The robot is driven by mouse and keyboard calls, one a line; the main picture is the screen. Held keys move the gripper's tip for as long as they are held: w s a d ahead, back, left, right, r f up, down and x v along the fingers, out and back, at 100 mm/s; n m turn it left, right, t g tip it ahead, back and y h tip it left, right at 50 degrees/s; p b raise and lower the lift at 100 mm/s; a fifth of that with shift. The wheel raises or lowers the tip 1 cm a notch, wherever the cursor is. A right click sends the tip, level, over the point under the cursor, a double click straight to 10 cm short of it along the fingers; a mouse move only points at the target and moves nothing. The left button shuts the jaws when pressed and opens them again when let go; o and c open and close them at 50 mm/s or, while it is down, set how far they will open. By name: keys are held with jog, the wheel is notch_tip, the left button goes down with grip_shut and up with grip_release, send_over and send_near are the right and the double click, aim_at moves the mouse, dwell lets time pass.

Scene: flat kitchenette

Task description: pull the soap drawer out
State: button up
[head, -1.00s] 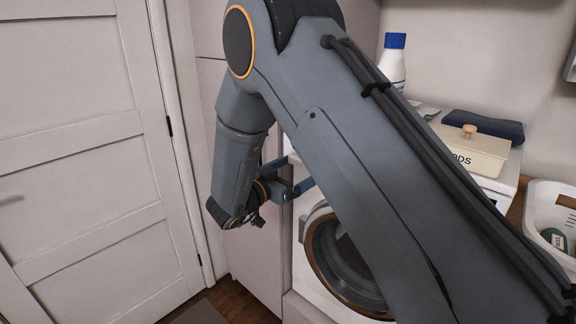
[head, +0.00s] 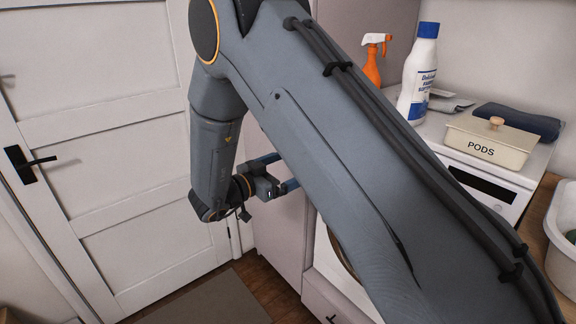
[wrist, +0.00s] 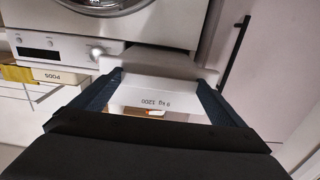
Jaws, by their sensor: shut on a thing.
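The soap drawer (wrist: 160,98) shows upside down in the wrist view, its white front marked "9 kg 1200". It stands out from the washing machine's control panel (wrist: 65,50), with a grey face visible between its front and the machine. My gripper (wrist: 158,80) has one dark blue finger at each end of the drawer front and is shut on it. In the head view my gripper (head: 276,173) is left of the washing machine (head: 480,186).
On the machine top stand a PODS box (head: 490,143), a white bottle (head: 418,75), an orange spray bottle (head: 373,62) and a dark folded cloth (head: 520,121). A white basket (head: 562,235) is at right. A door (head: 95,130) is at left, with a mat (head: 210,300) on the floor.

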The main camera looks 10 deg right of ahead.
jog(key=o, duration=1.2)
jog(key=shift+r, duration=0.2)
jog(key=b+v, duration=0.2)
jog(key=v, duration=0.5)
jog(key=shift+s+a+b, duration=0.25)
jog(key=shift+a+b, duration=0.05)
jog(key=shift+a, duration=0.05)
